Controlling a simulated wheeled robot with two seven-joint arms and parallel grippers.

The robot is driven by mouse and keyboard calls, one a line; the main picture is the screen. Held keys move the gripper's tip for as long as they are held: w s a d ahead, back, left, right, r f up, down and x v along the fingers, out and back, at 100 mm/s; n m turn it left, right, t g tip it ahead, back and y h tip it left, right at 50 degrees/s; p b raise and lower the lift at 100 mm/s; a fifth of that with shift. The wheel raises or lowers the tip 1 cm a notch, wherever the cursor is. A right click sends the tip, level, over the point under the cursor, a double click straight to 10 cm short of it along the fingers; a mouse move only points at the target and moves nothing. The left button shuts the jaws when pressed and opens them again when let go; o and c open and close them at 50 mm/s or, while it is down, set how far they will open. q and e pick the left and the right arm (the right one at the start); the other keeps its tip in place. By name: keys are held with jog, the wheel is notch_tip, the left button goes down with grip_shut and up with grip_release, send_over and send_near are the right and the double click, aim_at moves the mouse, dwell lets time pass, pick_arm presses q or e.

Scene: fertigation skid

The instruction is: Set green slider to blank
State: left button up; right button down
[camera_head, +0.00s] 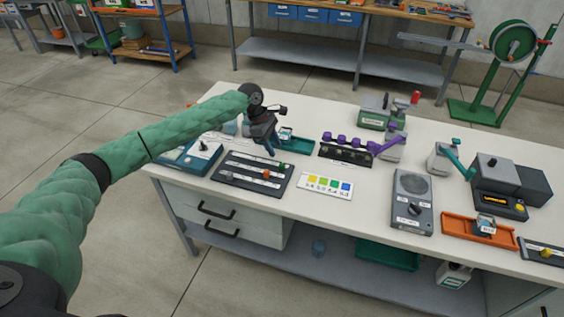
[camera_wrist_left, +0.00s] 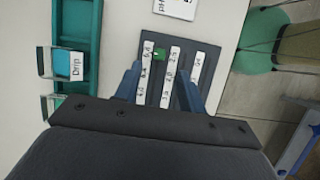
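The dark slider board (camera_head: 236,184) lies on the white bench with pale label strips. A small green slider (camera_head: 281,165) sits toward its far right side; an orange knob (camera_head: 266,174) and a pale knob (camera_head: 229,177) are on the nearer rows. In the left wrist view the green slider (camera_wrist_left: 160,54) is on a strip with small printed values; I cannot make out a blank mark. My left gripper (camera_head: 268,143) is over the far edge of the board. Its blue fingers (camera_wrist_left: 161,88) are apart, either side of the strips, with nothing between them. My right gripper is out of view.
A blue device (camera_head: 190,157) stands left of the board and a white colour card (camera_head: 326,186) right of it. A teal tray (camera_head: 297,144) and a rack with purple parts (camera_head: 346,153) are behind. The bench's front edge is close to the board.

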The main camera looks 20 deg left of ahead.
aim_at(282, 164)
pick_arm(q)
jog(key=shift+p+x, duration=1.15)
jog(key=shift+x, duration=2.75)
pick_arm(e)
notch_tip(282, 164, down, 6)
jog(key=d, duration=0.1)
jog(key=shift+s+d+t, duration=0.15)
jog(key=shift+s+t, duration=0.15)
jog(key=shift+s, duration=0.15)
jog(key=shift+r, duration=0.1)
pick_arm(q)
grip_shut()
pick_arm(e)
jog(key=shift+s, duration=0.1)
